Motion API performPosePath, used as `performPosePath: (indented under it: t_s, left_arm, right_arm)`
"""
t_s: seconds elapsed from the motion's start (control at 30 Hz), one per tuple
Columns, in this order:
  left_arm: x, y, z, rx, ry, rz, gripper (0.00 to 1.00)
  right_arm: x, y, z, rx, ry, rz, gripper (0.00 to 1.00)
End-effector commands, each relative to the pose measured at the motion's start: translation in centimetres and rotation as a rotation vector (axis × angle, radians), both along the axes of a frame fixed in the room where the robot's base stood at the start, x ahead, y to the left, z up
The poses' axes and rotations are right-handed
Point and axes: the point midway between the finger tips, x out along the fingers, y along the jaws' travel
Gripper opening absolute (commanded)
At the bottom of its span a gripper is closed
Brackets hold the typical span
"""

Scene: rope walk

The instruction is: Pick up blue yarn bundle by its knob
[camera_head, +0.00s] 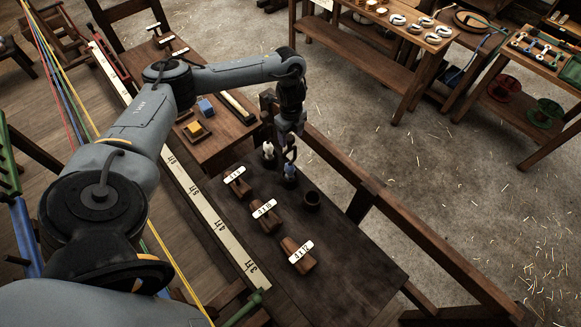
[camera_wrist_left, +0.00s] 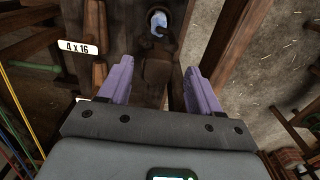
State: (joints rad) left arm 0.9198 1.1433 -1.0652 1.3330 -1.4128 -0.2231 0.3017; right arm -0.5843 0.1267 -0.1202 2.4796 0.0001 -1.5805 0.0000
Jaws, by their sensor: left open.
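The blue yarn bundle (camera_head: 290,171) is a small upright piece on the dark bench top in the head view, next to a white bundle (camera_head: 268,150). My left gripper (camera_head: 287,150) points down just above the blue bundle, and part of the bundle is hidden by it. I cannot tell whether they touch. In the left wrist view, the purple fingers (camera_wrist_left: 160,75) are spread apart, and nothing is clearly held. A pale bluish round thing (camera_wrist_left: 158,22) shows beyond the fingertips; I cannot tell if it is the blue bundle. My right gripper is out of view.
A dark cup (camera_head: 311,200) stands close to the right of the bundle. Several wooden blocks with white labels, such as one (camera_head: 264,213), lie on the bench to the left and front. A wooden rail (camera_head: 350,178) runs along the right. The bench front (camera_head: 345,275) is clear.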

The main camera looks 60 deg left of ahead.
Motion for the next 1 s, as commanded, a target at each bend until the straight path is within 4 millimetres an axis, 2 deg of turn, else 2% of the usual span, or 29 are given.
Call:
performPosePath:
  t_s: [0.27, 0.4, 0.73, 0.77, 1.0]
  left_arm:
    - [-0.6, 0.1, -2.8, 0.000, 0.004, 0.000, 0.64]
    - [-0.5, 0.1, -4.5, -0.001, 0.002, 0.000, 0.64]
    - [-0.4, 0.1, -5.2, 0.000, 0.000, -0.001, 0.64]
    - [-0.4, 0.1, -5.1, 0.000, 0.000, -0.001, 0.62]
    - [-0.4, 0.1, -5.1, 0.000, 0.000, -0.001, 0.26]
  right_arm:
    - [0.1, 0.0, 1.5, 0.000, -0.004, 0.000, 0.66]
    - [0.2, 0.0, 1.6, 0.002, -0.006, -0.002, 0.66]
    - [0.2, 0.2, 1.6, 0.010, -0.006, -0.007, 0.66]
    - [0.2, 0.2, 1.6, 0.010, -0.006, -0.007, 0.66]
    - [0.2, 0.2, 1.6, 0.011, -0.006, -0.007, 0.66]
